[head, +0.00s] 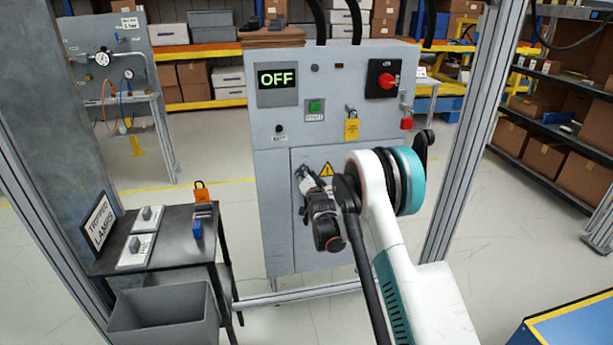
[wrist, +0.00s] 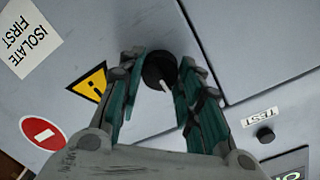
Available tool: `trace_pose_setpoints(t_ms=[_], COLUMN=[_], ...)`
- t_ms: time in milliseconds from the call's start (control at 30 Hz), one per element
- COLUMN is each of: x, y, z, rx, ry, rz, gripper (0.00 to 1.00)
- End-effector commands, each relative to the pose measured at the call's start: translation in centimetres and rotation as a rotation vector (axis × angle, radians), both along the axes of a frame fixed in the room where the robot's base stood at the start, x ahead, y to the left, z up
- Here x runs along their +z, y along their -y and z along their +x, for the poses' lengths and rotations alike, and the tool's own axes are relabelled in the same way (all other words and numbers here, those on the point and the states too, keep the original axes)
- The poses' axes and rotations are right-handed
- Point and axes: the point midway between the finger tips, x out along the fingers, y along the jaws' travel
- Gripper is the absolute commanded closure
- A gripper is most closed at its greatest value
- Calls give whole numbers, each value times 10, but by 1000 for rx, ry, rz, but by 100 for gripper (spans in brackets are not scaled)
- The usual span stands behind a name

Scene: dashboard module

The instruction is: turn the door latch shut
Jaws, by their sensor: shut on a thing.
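The door latch is a round black knob (wrist: 158,68) with a white pointer line, on the grey cabinet door (head: 283,240). In the wrist view my gripper (wrist: 162,78) has its two teal-and-grey fingers on either side of the knob, closed on it. The white line points down and slightly right in that view. In the head view my gripper (head: 304,182) is at the upper left part of the door, and it hides the latch there. The door lies flat in the cabinet front.
Above the door are an OFF display (head: 278,79), a green button (head: 314,106), a red rotary switch (head: 384,80) and a yellow padlock tag (head: 352,128). A dark side table (head: 182,246) stands at left with a grey bin (head: 166,316). Metal frame posts flank the cabinet.

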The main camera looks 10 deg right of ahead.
Motion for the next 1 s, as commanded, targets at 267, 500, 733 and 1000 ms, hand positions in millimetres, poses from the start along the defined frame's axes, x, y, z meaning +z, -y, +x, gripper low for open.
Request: trace_pose_setpoints(t_ms=[267, 500, 733, 1000], x=[-1, -1, 0, 3], y=[-1, 0, 0, 0], z=[0, 0, -2, -42], rx=[1, 1, 1, 1], ry=[-2, -1, -1, -1], rz=[-1, 0, 0, 0], gripper=[65, 47, 47, 47])
